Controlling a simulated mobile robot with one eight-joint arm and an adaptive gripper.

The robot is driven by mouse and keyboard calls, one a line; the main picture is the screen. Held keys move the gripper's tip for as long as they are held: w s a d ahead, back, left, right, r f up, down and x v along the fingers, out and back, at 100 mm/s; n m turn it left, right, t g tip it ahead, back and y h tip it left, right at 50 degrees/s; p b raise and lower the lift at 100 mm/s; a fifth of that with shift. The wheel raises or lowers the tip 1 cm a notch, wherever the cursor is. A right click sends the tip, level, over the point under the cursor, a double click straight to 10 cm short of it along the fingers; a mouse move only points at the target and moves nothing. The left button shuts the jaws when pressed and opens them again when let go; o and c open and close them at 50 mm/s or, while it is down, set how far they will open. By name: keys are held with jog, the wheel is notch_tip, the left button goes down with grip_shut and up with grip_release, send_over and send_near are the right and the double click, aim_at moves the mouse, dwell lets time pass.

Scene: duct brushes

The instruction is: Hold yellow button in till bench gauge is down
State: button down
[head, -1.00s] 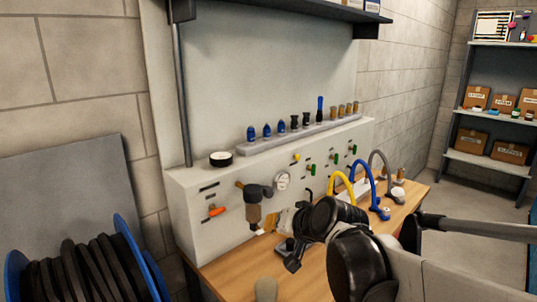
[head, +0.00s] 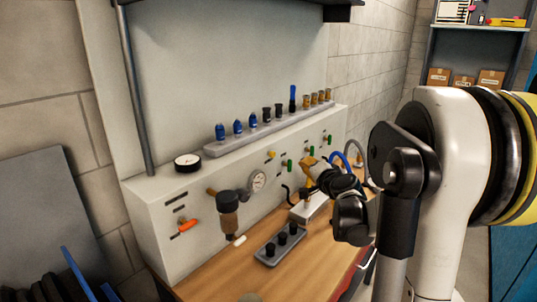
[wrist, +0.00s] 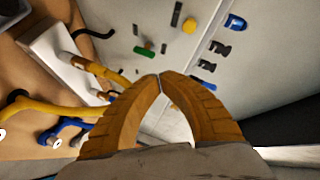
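The yellow button (head: 271,154) is on the sloped grey panel at the back of the bench; it also shows near the top of the wrist view (wrist: 189,25). The bench gauge (head: 258,181), a round white dial on the panel, is left of and below the button; its needle is too small to read. My gripper (head: 308,163) is in front of the panel, to the right of the button. In the wrist view my orange-brown fingers (wrist: 160,76) meet at their tips with nothing between them. The tips appear apart from the button.
A filter bowl (head: 228,215) juts out left of the gauge. A dark tray with black knobs (head: 267,255) lies on the bench. Blue fittings (head: 238,127) stand on the ledge above.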

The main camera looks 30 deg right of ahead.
dwell(0.3)
jog(key=w+a, duration=0.3)
jog(key=w, duration=0.5)
jog(key=shift+w, duration=0.15)
dwell(1.4)
jog(key=shift+w+a, duration=0.1)
jog(key=shift+w, duration=0.25)
jog(key=shift+w+a, duration=0.2)
jog(key=shift+w, duration=0.35)
dwell(0.7)
jog(key=shift+s, duration=0.1)
dwell(1.6)
jog(key=shift+s+d, duration=0.35)
jog(key=shift+s, duration=0.5)
jog(key=shift+s+d, duration=0.25)
jog(key=shift+s, duration=0.55)
jog(key=shift+s+d, duration=0.3)
jog(key=shift+s, duration=0.45)
jog(key=shift+s+d, duration=0.25)
jog(key=shift+s, duration=0.55)
